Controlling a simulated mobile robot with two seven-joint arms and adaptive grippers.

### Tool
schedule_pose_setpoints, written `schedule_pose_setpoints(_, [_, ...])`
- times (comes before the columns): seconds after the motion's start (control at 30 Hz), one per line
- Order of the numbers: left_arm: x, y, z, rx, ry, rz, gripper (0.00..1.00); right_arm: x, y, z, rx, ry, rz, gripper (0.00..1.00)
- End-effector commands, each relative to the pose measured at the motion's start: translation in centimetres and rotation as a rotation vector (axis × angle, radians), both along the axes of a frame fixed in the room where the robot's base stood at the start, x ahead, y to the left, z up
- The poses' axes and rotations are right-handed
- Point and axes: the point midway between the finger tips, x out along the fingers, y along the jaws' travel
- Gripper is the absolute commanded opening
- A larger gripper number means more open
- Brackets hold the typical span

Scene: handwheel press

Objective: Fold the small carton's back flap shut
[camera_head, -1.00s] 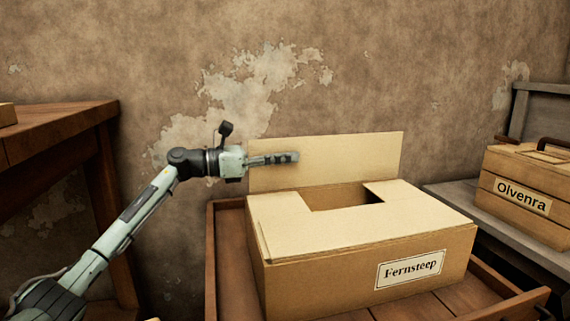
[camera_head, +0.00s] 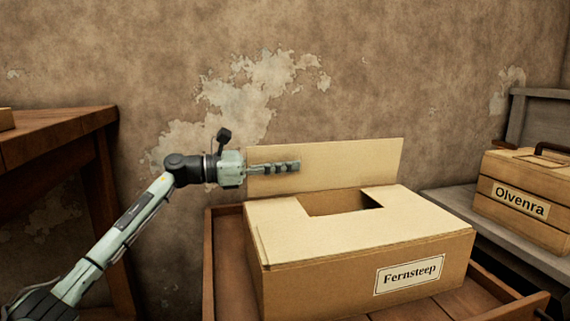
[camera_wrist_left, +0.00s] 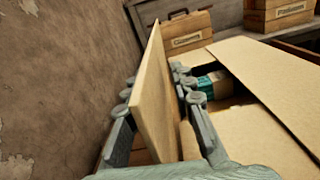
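The small carton (camera_head: 345,228), labelled "Fernsteep", stands in a wooden tray. Its back flap (camera_head: 350,163) stands upright at the far edge, and its other top panels lie flat around an opening (camera_head: 340,203). My left gripper (camera_head: 285,167) reaches in from the left at the flap's left end, one finger in front of the flap. In the left wrist view the flap (camera_wrist_left: 152,95) runs between the two fingers of my left gripper (camera_wrist_left: 158,97). The fingers are spread, with a visible gap on the carton side; contact on the wall side is unclear. My right gripper is not in view.
The wooden tray (camera_head: 208,265) surrounds the carton. A wooden box labelled "Olvenra" (camera_head: 525,205) stands on a grey bench (camera_head: 455,195) at the right. A brown table (camera_head: 60,140) is at the left. The stained wall (camera_head: 300,50) rises behind. A teal item (camera_wrist_left: 214,84) shows inside the carton.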

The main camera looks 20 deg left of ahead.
Motion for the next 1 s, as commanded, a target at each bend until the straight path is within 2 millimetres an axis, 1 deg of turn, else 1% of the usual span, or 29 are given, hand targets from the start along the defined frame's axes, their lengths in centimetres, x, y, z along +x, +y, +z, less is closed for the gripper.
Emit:
schedule_pose_setpoints(0.17, [0.0,0.0,0.1,0.000,0.000,0.000,0.24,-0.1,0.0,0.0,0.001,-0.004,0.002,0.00])
schedule_pose_setpoints(0.27, [0.0,0.0,0.7,0.001,-0.003,0.000,0.24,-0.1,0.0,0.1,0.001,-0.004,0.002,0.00])
schedule_pose_setpoints(0.37, [0.0,0.1,2.2,0.001,-0.005,0.001,0.24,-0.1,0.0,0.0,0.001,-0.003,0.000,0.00])
schedule_pose_setpoints(0.6, [0.0,0.0,7.0,0.001,-0.004,0.001,0.24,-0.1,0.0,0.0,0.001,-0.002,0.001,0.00])
schedule_pose_setpoints(0.7, [0.0,0.0,8.5,0.000,-0.004,0.001,0.24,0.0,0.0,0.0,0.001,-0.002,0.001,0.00])
schedule_pose_setpoints(0.83, [0.0,0.0,9.6,0.001,-0.001,0.000,0.24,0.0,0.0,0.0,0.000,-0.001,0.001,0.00])
schedule_pose_setpoints(1.0, [0.0,0.0,10.0,0.001,0.001,0.000,0.24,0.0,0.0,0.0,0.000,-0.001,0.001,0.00])
